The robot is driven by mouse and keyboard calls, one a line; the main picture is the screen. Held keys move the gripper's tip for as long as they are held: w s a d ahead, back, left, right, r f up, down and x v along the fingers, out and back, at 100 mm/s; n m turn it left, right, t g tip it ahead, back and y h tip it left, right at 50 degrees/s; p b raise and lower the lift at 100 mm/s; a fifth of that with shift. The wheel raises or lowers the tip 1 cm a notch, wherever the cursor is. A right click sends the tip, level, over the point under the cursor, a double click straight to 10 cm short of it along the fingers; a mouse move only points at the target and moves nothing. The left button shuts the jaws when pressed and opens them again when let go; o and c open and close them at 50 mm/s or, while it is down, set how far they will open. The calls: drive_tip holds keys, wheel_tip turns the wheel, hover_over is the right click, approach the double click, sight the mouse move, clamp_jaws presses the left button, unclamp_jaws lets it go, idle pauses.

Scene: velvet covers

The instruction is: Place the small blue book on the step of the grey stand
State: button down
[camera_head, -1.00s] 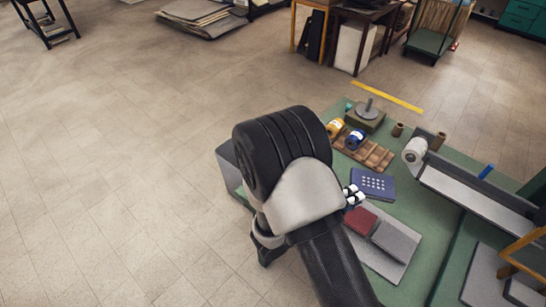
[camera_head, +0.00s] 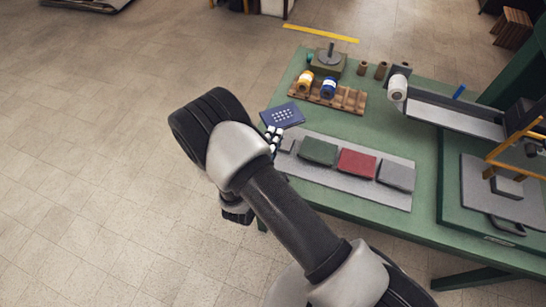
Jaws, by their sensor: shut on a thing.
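The small blue book (camera_head: 283,115), with white marks on its cover, is at the left side of the green table. My gripper (camera_head: 273,139) is at the book's near edge, shut on it; its fingertips are partly hidden. I cannot tell the book's height above the table.
A grey mat (camera_head: 328,183) holds a green book (camera_head: 319,152), a red book (camera_head: 357,163) and a grey book (camera_head: 396,175). A wooden rack (camera_head: 347,99) with spools stands behind the blue book. A grey trough (camera_head: 455,115) lies right.

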wheel_tip(320, 180, down, 13)
drive_tip(key=b, duration=0.3)
drive_tip(key=shift+a, duration=0.1)
drive_tip(key=c, duration=1.8)
unclamp_jaws()
drive_tip(key=shift+c, duration=0.2)
drive_tip(key=shift+s+r, duration=0.1)
